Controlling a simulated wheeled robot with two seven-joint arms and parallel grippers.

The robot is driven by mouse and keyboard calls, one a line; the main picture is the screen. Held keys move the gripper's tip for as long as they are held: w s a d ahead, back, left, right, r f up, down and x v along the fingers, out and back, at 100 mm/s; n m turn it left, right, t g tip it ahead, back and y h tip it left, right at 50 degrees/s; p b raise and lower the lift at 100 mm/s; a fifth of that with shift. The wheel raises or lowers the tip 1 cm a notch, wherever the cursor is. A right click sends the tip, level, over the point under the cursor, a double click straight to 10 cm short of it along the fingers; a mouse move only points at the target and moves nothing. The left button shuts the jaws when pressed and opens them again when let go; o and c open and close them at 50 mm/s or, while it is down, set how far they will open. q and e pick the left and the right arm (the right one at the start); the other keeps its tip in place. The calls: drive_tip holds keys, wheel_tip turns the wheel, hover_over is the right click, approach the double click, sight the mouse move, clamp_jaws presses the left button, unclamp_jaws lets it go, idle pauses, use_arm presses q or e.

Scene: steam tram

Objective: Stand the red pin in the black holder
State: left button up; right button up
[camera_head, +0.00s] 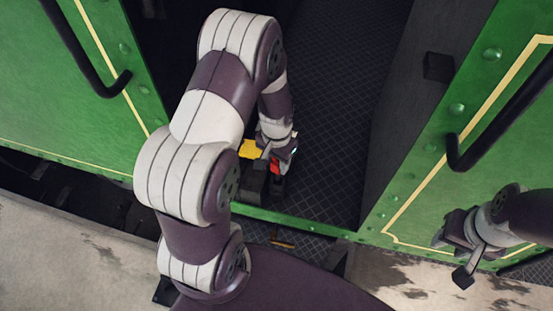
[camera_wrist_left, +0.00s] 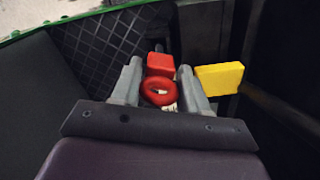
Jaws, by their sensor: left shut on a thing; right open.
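My left gripper (camera_head: 280,160) reaches down inside the tram doorway. It is shut on the red pin (camera_head: 275,167), whose red block and red ring (camera_wrist_left: 158,92) show between the fingers (camera_wrist_left: 160,88) in the left wrist view. A black block-like thing (camera_head: 252,184), perhaps the black holder, stands just below and left of the pin in the head view. The pin's lower end is hidden, so I cannot tell whether it touches the holder. My right gripper (camera_head: 452,258) is open and empty, outside the tram at the lower right.
A yellow block (camera_head: 250,149) is close beside the left gripper, also in the left wrist view (camera_wrist_left: 220,77). Green tram panels with black handrails (camera_head: 500,115) flank the doorway. The dark patterned floor (camera_head: 325,110) to the right of the gripper looks clear.

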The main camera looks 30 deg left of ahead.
sight(277, 172)
use_arm(q)
drive_tip(key=shift+f, duration=0.25)
idle(0.4)
drive_tip(key=shift+f+b, duration=1.9)
drive_tip(key=shift+f, duration=0.65)
drive_tip(key=o, duration=1.3)
drive_tip(key=shift+c, duration=0.2)
drive_tip(key=shift+w+r, duration=0.1)
drive_tip(key=shift+r, duration=0.3)
wheel_tip(277, 172, up, 11)
drive_tip(key=b, duration=0.2)
drive_tip(key=shift+r+b, duration=0.1)
drive_tip(key=shift+b, duration=0.25)
drive_tip(key=shift+r, duration=0.4)
